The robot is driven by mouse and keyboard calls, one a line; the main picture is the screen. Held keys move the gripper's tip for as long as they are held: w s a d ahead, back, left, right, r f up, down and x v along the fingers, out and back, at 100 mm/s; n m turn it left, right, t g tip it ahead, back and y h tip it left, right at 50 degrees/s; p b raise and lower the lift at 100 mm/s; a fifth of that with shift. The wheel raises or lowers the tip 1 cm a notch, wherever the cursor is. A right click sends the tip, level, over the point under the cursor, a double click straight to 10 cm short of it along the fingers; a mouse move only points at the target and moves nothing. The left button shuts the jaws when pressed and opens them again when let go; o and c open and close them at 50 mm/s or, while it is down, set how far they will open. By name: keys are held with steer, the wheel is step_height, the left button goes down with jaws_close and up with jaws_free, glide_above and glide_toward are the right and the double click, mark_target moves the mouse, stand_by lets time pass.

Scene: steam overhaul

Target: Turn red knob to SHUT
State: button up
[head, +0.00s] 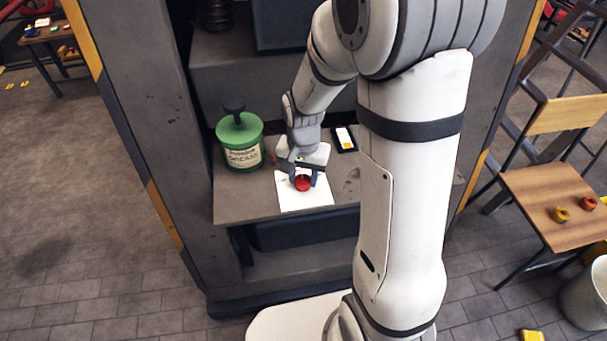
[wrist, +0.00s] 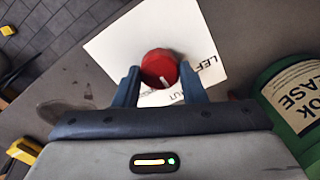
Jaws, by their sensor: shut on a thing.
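The red knob (head: 303,184) sits on a white plate (head: 292,203) on the grey shelf. It also shows in the wrist view (wrist: 158,64), with a short white mark on its lower part. My gripper (head: 304,178) comes down over the knob, with one blue finger on each side, shut on it. In the wrist view, lettering that starts "LEF" stands on the plate to the right of the knob. Letters ending "UT" stand below the knob, partly hidden by a finger.
A green grease can (head: 240,143) stands on the shelf left of the plate. A dark device with a lit screen (head: 345,139) lies to the right. Cabinet walls close in both sides. A wooden chair (head: 550,200) with small rings on it stands at far right.

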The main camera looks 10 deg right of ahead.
mark_target(303, 179)
steer(key=o, duration=1)
step_height(303, 179, up, 8)
steer(key=shift+f+p, duration=0.1)
steer(key=shift+p, duration=0.2)
